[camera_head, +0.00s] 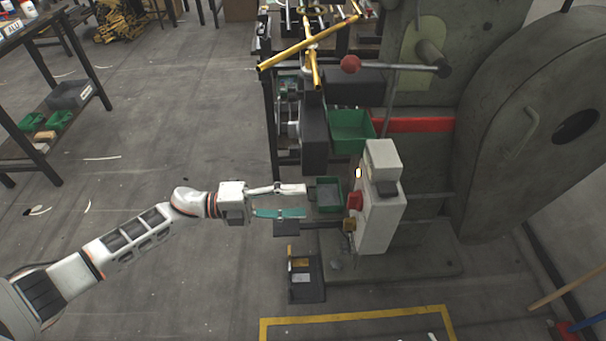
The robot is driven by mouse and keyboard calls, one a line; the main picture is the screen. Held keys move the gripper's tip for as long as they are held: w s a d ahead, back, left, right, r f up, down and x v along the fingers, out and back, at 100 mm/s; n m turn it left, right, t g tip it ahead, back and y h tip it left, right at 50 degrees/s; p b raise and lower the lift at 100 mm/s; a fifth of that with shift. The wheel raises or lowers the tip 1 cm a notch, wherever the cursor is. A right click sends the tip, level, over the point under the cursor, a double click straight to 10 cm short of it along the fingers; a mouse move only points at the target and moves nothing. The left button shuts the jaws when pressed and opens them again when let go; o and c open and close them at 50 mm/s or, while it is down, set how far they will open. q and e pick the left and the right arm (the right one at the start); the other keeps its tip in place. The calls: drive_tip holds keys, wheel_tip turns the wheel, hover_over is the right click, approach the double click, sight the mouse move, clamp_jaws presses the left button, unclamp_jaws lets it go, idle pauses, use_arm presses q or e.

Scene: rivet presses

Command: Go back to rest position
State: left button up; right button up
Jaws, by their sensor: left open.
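My left arm comes in from the left edge and reaches toward the rivet press. My left gripper (300,200) is open, with a pale upper finger and a lower finger that looks teal. No held thing shows between the fingers. The gripper is just left of a small dark green bin (327,193) and of the press's pale control box (379,215). Whether the fingertips touch the bin cannot be told. My right gripper is not in view.
The big grey press (500,120) fills the right side. A green bin (350,128) and a red-knobbed lever (350,65) are near it. A black stand (306,277) is below the gripper. Yellow floor tape (355,317) runs in front.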

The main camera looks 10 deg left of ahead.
use_arm(q)
drive_tip(key=s+a+f+n+t+y+p, duration=0.3)
drive_tip(key=s+n+y, duration=0.4)
drive_tip(key=s+n, duration=0.5)
drive_tip(key=s+a+f+n+t+y+p, duration=0.2)
drive_tip(key=s+a+f+n+y+p, duration=0.3)
drive_tip(key=s+n, duration=0.6)
wheel_tip(320, 180, down, 2)
drive_tip(key=n+y+p, duration=0.1)
drive_tip(key=n+y, duration=0.1)
drive_tip(key=n, duration=0.3)
drive_tip(key=shift+s+f+n+t+y+p, duration=0.2)
drive_tip(key=shift+s+n+t+y+p, duration=0.1)
drive_tip(key=shift+s+t+y+p, duration=0.1)
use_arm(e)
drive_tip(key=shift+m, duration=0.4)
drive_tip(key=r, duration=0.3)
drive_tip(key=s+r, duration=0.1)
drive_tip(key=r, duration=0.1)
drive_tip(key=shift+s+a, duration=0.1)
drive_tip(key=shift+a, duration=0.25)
use_arm(q)
drive_tip(key=shift+w, duration=0.1)
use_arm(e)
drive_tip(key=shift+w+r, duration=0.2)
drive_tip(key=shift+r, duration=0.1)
